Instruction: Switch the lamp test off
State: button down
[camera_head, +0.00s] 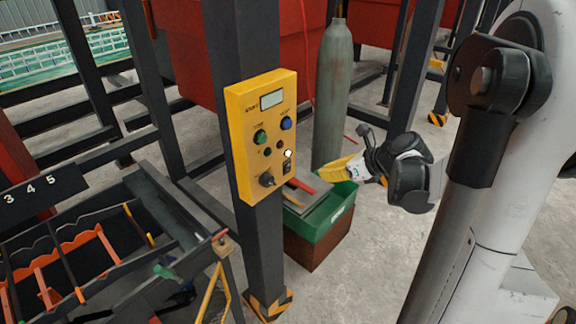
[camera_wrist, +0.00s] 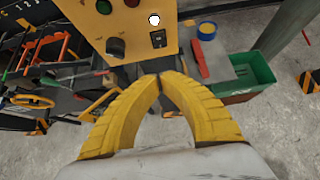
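A yellow control panel (camera_head: 265,135) is fixed to a dark steel post; its lower part shows in the wrist view (camera_wrist: 120,25). A small black rocker switch (camera_head: 287,168) sits at its lower right, also in the wrist view (camera_wrist: 158,38). A white lamp (camera_head: 288,153) glows just above the switch (camera_wrist: 154,19). A black rotary knob (camera_head: 267,179) is to the switch's left (camera_wrist: 115,47). Any label on the switch is too small to read. My gripper (camera_wrist: 160,77) has its yellow fingertips together, empty, below the switch and apart from the panel. It shows right of the panel (camera_head: 325,172).
A green bin (camera_head: 322,222) with tools on top stands behind the post. A grey gas cylinder (camera_head: 333,95) stands behind it. A rack with orange dividers (camera_head: 75,245) is at left. Concrete floor is clear at right of the bin.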

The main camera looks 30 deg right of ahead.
jog(key=b, duration=0.2)
send_near(287, 171)
jog(key=x, duration=0.5)
jog(key=shift+a+f, duration=0.15)
jog(key=shift+f, duration=0.4)
jog(key=shift+w+a+r, duration=0.1)
jog(key=shift+w, duration=0.4)
